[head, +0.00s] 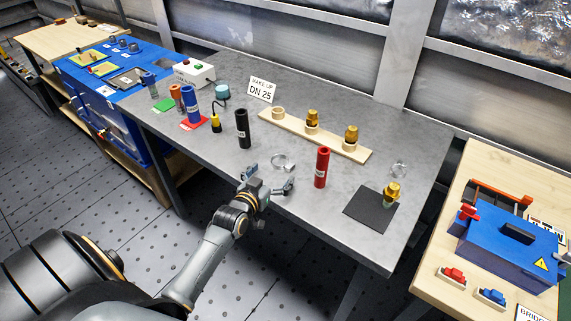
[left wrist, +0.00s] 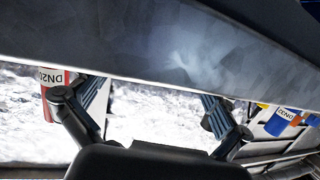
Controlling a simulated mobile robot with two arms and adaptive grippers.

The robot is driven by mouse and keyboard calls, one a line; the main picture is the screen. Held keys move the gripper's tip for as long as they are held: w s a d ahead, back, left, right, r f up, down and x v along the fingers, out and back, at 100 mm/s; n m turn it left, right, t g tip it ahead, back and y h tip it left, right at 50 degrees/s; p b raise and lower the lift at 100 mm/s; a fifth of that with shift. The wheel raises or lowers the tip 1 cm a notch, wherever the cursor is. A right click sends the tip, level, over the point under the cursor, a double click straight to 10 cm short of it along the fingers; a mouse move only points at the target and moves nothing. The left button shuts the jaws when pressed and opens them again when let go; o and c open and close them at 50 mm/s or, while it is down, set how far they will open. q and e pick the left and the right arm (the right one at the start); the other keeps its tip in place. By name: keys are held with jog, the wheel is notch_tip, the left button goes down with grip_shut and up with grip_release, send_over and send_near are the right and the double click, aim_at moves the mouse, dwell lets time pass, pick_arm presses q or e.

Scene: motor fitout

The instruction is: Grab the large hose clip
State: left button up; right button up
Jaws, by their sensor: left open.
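The large hose clip is a thin silver ring (head: 283,161) lying on the grey table near its front edge in the head view. A smaller silver clip (head: 399,168) lies further right. My left gripper (head: 268,181) is open and empty at the table's front edge, just in front of the large clip and apart from it. In the left wrist view its two fingers (left wrist: 155,105) are spread with nothing between them. I cannot make out the clip in that view. My right gripper is not in view.
A black hose (head: 242,128) stands left of the clip and a red hose (head: 321,167) right of it. Behind is a wooden board (head: 286,124) with brass fittings. A dark mat (head: 370,211) with a brass fitting lies at right. The grey table (head: 225,165) is bare between them.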

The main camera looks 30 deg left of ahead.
aim_at(286, 158)
pick_arm(q)
jog(key=x, duration=0.4)
jog(key=shift+w+a, duration=0.1)
jog(key=shift+w, duration=0.15)
jog(key=c, duration=1.2)
